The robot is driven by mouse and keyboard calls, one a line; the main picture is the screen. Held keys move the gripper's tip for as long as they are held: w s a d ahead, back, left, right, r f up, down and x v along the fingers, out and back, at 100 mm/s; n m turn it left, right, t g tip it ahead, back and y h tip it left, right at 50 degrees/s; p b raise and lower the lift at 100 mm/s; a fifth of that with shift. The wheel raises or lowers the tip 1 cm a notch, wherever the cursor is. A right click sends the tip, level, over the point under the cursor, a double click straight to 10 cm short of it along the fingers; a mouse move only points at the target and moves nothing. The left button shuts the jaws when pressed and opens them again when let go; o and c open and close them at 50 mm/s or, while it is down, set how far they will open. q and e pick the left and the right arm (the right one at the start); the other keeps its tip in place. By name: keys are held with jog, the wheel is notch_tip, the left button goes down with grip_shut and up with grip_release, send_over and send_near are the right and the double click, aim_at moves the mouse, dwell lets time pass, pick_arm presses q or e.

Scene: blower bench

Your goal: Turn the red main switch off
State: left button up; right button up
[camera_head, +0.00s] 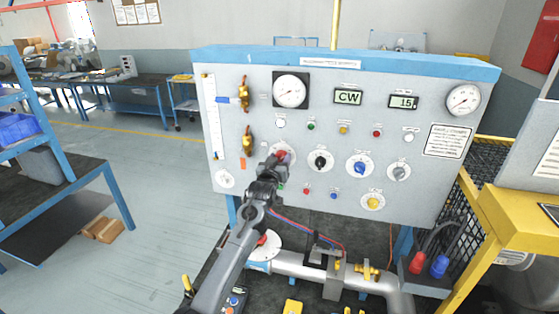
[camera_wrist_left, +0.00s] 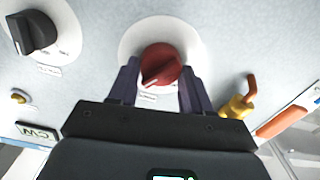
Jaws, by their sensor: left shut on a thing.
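The red main switch (camera_head: 283,155) is a round red knob on a white disc, left of centre on the grey panel (camera_head: 330,105). My left gripper (camera_head: 276,162) reaches it from the front and covers part of it in the head view. In the left wrist view, the red main switch (camera_wrist_left: 161,65) sits between the two fingers of my left gripper (camera_wrist_left: 158,80), which are shut on its sides. A pale pointer line shows on the knob, slanting in that view; the lettering around it is too small to read. My right gripper is not in view.
Black (camera_head: 320,161), blue (camera_head: 360,166) and grey (camera_head: 399,172) knobs sit right of the switch. A brass valve (camera_head: 248,142) sits close on its left. Below the panel runs a grey pipe (camera_head: 300,265). A yellow frame (camera_head: 490,240) stands at right.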

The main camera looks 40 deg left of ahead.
pick_arm(q)
jog(key=n, duration=0.8)
jog(key=shift+a+f, duration=0.1)
jog(key=shift+a, duration=0.05)
jog(key=n, duration=0.4)
jog(key=shift+f+n+b, duration=0.15)
jog(key=shift+n+b, duration=0.15)
jog(key=shift+s+n+b, duration=0.1)
jog(key=shift+n+b, duration=0.3)
jog(key=shift+n, duration=1.5)
jog(key=o, duration=1.1)
jog(key=shift+c, duration=0.2)
